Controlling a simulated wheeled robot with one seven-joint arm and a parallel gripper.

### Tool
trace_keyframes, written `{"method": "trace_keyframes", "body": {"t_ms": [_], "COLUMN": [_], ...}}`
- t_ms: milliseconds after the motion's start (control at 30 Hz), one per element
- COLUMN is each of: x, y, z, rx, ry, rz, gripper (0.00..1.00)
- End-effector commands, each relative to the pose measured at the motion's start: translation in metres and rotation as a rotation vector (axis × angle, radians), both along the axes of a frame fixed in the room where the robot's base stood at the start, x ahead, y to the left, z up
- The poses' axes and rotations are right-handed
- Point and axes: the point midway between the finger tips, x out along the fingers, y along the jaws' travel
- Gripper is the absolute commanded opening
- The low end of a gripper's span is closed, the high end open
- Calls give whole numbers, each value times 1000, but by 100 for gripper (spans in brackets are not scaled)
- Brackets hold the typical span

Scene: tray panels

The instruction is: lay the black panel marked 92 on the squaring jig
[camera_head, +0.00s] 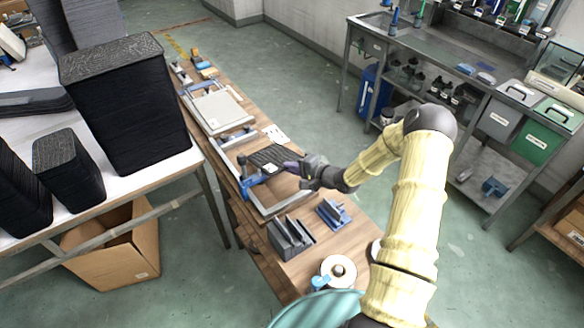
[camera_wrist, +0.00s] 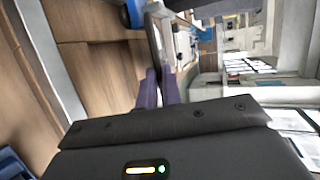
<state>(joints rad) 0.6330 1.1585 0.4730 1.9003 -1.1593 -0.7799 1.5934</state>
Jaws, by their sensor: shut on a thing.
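My gripper (camera_head: 287,167) is shut on a black panel (camera_head: 262,156) with a small white label; its number is too small to read. The panel is over the nearer metal frame of the squaring jig (camera_head: 270,210), which has blue corner parts. I cannot tell whether the panel touches the jig. In the wrist view the two purple fingers (camera_wrist: 158,88) pinch the panel (camera_wrist: 154,42), which shows nearly edge-on. A grey bar of the jig (camera_wrist: 52,62) runs down the left of that view.
A second frame with a pale panel (camera_head: 218,110) lies farther along the wooden bench. Grey slotted blocks (camera_head: 290,238), a blue stand (camera_head: 333,213) and a white roll (camera_head: 338,270) stand nearer. Tall black stacks (camera_head: 130,105) fill the white table at left.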

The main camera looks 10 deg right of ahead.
Motion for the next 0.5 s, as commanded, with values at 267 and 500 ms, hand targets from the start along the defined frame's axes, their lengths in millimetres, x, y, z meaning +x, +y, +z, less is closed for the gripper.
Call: {"method": "trace_keyframes", "body": {"t_ms": [267, 500], "x": [0, 0], "y": [1, 1], "z": [0, -2], "rx": [0, 0], "ry": [0, 0], "rz": [0, 0], "gripper": [0, 0]}}
